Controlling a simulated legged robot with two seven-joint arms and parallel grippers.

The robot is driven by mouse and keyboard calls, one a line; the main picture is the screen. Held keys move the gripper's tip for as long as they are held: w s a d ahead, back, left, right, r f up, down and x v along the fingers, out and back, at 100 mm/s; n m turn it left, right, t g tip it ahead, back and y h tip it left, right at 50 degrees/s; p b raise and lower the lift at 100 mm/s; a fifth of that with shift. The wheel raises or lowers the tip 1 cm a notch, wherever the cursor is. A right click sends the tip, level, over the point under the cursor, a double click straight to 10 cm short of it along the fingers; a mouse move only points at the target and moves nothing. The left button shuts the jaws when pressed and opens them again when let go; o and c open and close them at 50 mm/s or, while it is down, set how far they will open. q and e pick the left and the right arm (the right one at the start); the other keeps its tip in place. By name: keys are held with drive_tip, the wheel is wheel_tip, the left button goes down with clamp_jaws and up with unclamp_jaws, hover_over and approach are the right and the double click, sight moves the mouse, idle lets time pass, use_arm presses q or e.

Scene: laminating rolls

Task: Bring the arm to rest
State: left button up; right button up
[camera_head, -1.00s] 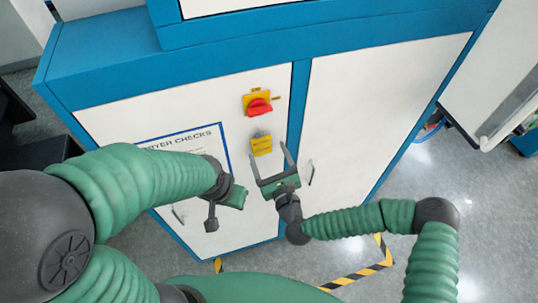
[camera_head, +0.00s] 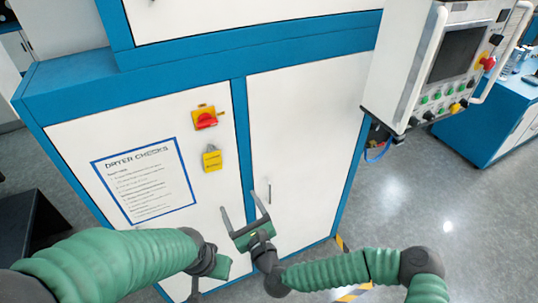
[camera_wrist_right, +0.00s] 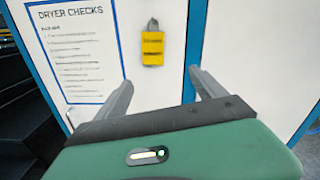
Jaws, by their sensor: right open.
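My right gripper (camera_head: 240,203) is open and empty in the head view, in front of the cabinet's lower doors. Its two fingers point up, below and right of a yellow padlock (camera_head: 211,160) and apart from it. In the right wrist view the fingers (camera_wrist_right: 160,82) stand wide apart with nothing between them, and the padlock (camera_wrist_right: 152,46) shows beyond them on the white door. My left gripper (camera_head: 221,266) is low in the head view, left of the right one; its fingers are not clear.
A red rotary switch (camera_head: 205,118) on a yellow plate sits above the padlock. A "Dryer checks" notice (camera_head: 143,180) is on the left door (camera_head: 70,132). A control panel (camera_head: 455,60) stands out at the upper right. Grey floor (camera_head: 440,225) is open at the right.

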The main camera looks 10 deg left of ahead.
drive_tip(key=s+a+f+n+g+y+b, duration=0.1)
drive_tip(key=s+a+f+n+g+b, duration=0.15)
drive_tip(key=s+f+n+g, duration=0.5)
drive_tip(key=s+d+f+n+g+h+b, duration=0.1)
drive_tip(key=d+f+n+g+h+b, duration=0.2)
drive_tip(key=d+f+n, duration=0.7)
drive_tip(key=s+d+n+h+b, duration=0.3)
drive_tip(key=d+n+h, duration=0.3)
drive_tip(key=d, duration=1.2)
use_arm(q)
wheel_tip(320, 180, down, 11)
drive_tip(key=a+b, duration=0.1)
drive_tip(key=b, duration=0.1)
drive_tip(key=shift+w+a, duration=0.15)
use_arm(e)
drive_tip(key=s+d+r+n+g+h, duration=0.1)
drive_tip(key=s+d+r, duration=0.4)
drive_tip(key=d, duration=0.6)
drive_tip(key=shift+s+n+h, duration=0.8)
drive_tip(key=shift+s+n, duration=0.15)
drive_tip(key=shift+s, duration=0.4)
